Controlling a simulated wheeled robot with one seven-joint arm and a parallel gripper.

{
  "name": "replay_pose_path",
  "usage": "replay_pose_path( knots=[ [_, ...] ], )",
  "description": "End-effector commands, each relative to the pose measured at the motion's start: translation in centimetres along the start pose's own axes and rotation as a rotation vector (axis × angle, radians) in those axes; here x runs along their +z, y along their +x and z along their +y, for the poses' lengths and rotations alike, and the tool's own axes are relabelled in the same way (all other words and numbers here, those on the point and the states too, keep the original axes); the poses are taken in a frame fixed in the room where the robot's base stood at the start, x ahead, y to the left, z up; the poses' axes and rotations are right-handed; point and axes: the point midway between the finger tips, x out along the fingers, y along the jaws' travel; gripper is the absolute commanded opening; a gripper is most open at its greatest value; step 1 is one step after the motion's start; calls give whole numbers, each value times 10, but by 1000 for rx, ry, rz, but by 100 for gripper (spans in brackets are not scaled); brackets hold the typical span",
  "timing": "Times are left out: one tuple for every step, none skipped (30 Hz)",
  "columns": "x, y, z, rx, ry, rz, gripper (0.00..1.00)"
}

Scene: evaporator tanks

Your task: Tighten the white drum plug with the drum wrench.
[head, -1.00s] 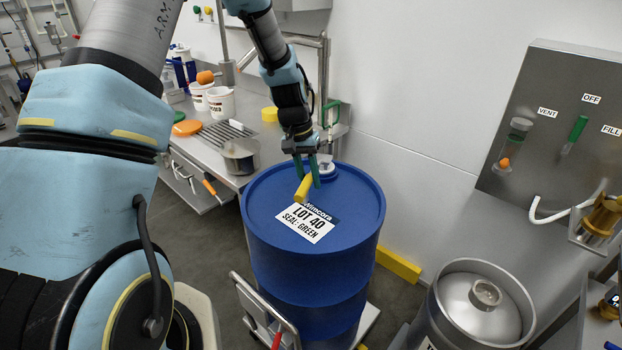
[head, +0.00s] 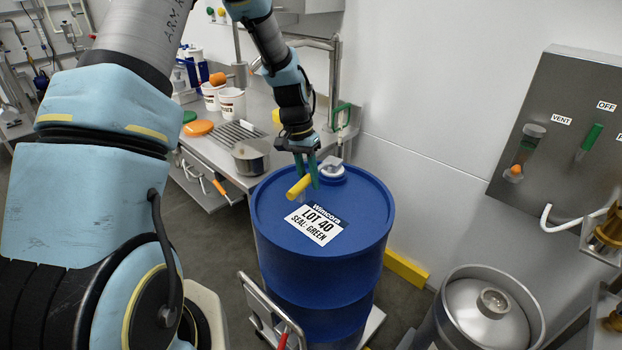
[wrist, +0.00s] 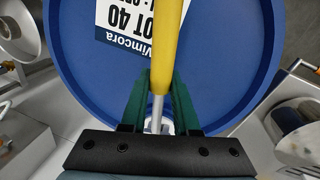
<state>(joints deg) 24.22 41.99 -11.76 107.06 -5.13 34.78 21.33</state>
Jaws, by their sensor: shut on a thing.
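The blue drum (head: 372,225) stands upright with a "LOT 40, SEAL: GREEN" label on its lid. The white drum plug (head: 331,169) is at the lid's far side, partly hidden behind my gripper. My gripper (head: 307,180) has green fingers and is over the lid, just left of and nearer than the plug. It is shut on the drum wrench, whose yellow handle (head: 299,187) points toward the front left above the lid. In the wrist view the handle (wrist: 165,45) runs up from between the fingers (wrist: 158,105), with a metal shaft below. I cannot tell whether the wrench's head touches the plug.
A steel counter (head: 222,158) with a pot (head: 250,158), buckets and an orange lid stands behind left. A steel keg (head: 492,310) is at front right. A valve panel (head: 560,125) hangs on the right wall. A trolley (head: 262,305) is at the drum's base.

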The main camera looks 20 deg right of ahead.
Motion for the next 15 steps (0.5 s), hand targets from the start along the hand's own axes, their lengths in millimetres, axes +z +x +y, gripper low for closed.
replay_pose_path(
  knots=[
    [0,-1,-1,-1,-1,1,0],
    [0,-1,-1,-1,0,1,0],
    [0,-1,-2,-1,7,0,0],
    [0,-1,-3,-1,15,-2,0],
    [-1,-2,-4,-1,25,-4,0],
    [-1,-2,-7,-1,42,-6,0],
    [-1,-3,-9,-1,56,-9,0],
    [-1,-3,-11,0,69,-13,0],
    [-1,-3,-13,0,88,-17,0],
    [-1,-4,-14,0,98,-19,0],
    [-1,-4,-15,-1,104,-20,0],
    [-1,-3,-15,-1,108,-21,0],
    [-1,-3,-15,-1,108,-21,0],
    [-1,-3,-15,-1,107,-20,0],
    [-1,-3,-15,-1,107,-20,0]
  ],
)
